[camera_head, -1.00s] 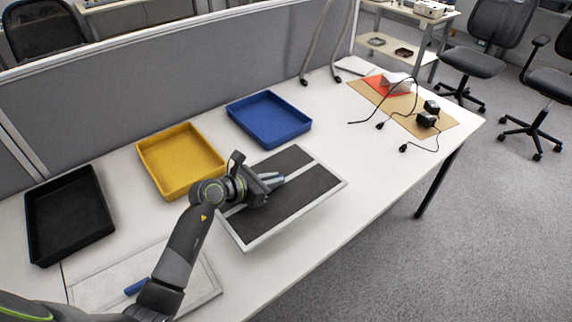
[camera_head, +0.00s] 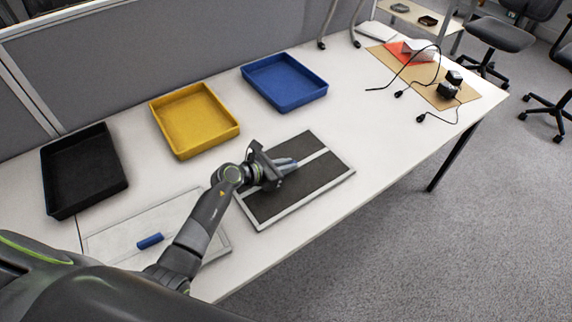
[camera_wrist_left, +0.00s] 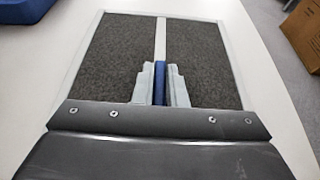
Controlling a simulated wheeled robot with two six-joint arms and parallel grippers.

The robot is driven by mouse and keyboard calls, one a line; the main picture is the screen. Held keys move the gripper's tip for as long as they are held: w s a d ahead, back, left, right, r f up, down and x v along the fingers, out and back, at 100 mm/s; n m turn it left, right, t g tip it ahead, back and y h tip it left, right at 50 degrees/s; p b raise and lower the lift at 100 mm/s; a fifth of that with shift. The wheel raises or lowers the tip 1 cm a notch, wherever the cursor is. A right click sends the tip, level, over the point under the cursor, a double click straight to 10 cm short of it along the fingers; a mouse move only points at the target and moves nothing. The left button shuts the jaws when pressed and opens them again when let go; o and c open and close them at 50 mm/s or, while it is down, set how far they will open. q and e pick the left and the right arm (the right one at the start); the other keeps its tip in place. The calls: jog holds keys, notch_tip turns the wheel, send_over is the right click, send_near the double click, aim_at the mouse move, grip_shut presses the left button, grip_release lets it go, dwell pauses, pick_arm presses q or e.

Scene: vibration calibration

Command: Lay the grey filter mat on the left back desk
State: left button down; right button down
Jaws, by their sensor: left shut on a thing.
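The grey filter mat (camera_head: 313,181), two dark panels in a pale frame with a pale middle strip, lies flat at or just above the white desk (camera_head: 345,110), near its front edge. It fills the top of the left wrist view (camera_wrist_left: 205,55). My left gripper (camera_head: 285,166) is over the mat and shut on its blue handle (camera_wrist_left: 159,84), which shows between the fingers in the left wrist view. Whether the mat's underside touches the desk cannot be told. My right gripper is not in view.
A black tray (camera_head: 45,180), a yellow tray (camera_head: 170,145) and a blue tray (camera_head: 272,97) stand along the grey partition. A pale panel (camera_head: 120,235) with a blue handle (camera_head: 150,241) lies at left. Cables and a brown board (camera_head: 405,75) lie at right.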

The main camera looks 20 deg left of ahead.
pick_arm(q)
jog(key=c, duration=1.5)
grip_release()
jog(key=shift+f, duration=0.1)
jog(key=shift+r, duration=0.2)
jog(key=v, duration=1)
jog(key=shift+s+a+r, duration=0.1)
jog(key=shift+s+a, duration=0.15)
jog(key=shift+s, duration=0.05)
jog(key=shift+s+a+r, duration=0.3)
jog(key=shift+s, duration=0.15)
